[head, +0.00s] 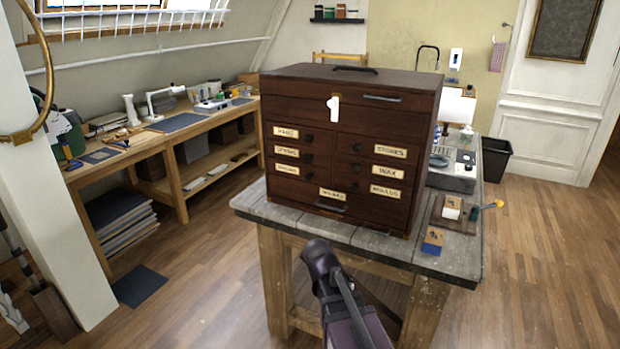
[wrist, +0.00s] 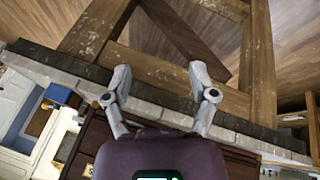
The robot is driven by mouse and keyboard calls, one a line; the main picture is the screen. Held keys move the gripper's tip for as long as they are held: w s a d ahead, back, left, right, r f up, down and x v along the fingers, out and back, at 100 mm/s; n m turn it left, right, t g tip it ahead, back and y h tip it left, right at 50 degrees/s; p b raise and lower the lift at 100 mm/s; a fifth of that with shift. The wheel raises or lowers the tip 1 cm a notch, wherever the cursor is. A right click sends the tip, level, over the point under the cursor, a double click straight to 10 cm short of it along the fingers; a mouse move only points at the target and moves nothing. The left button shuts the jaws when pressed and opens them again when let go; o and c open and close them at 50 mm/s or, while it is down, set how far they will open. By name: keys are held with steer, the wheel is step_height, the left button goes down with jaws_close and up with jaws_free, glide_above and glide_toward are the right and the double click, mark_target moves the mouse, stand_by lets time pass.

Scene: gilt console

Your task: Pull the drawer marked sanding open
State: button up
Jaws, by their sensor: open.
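A dark wooden chest (head: 348,140) of small drawers stands upright on a worn table. Its front has cream labels and dark knobs. The right column reads STONES, WAX and MOULDS. The left labels are too small to read surely; the third-row left drawer (head: 287,169) may be the one marked sanding. All the drawers look shut. In the wrist view, my gripper (wrist: 159,72) is open and empty, its two fingers apart in front of the table edge. The chest's front (wrist: 92,142) shows below, partly hidden by my gripper's body. In the head view my arm hides the fingers.
The table (head: 455,262) has a narrow bare strip before the chest. A blue-and-tan block (head: 433,240) and a wooden board (head: 458,223) lie on its right. A workbench (head: 165,150) runs along the left wall. The floor at the right is clear.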

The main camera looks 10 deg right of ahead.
steer(key=w+r+m+t+h, duration=0.2)
steer(key=w+r, duration=0.1)
steer(key=w, duration=0.3)
steer(key=m+t+h, duration=0.2)
steer(key=t+h, duration=0.2)
steer(key=t, duration=0.6)
glide_toward(308, 177)
steer(key=v, duration=0.3)
steer(key=shift+s+a+f, duration=0.1)
steer(key=shift+a, duration=0.05)
steer(key=x, duration=1.4)
steer(key=shift+s, duration=0.1)
jaws_close()
